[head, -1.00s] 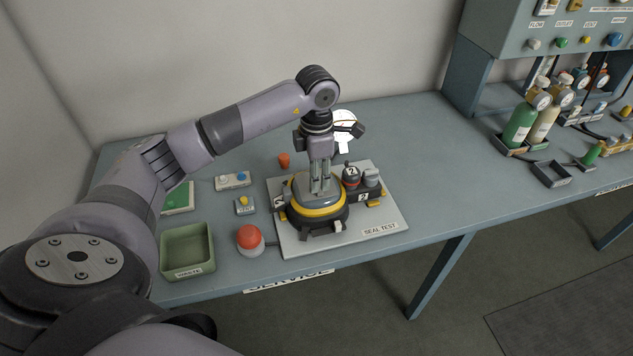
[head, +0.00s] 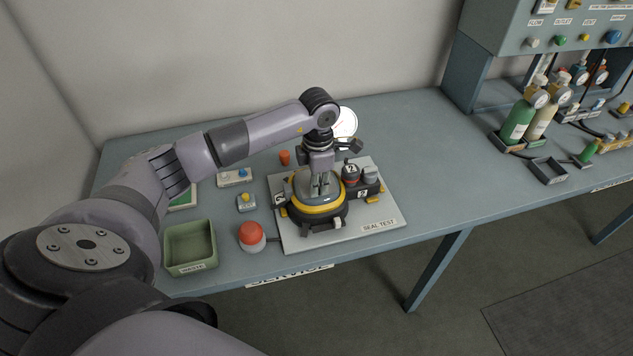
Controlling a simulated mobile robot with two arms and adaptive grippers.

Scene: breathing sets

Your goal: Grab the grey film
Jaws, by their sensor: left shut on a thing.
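The grey film (head: 301,185) appears as a grey sheet over the top of a round black device with a yellow ring (head: 318,209). The device sits on the seal test plate (head: 375,240). My left gripper (head: 319,189) points straight down at the middle of the grey top, its fingertips down at the film. It is shut on the film, though the fingers hide the pinched spot. My right gripper is not in view.
A red-domed button (head: 252,234) and green waste bin (head: 190,250) stand left of the plate. A round white gauge (head: 345,122) is behind my gripper. Gas cylinders (head: 517,122) stand far right. The table between is clear.

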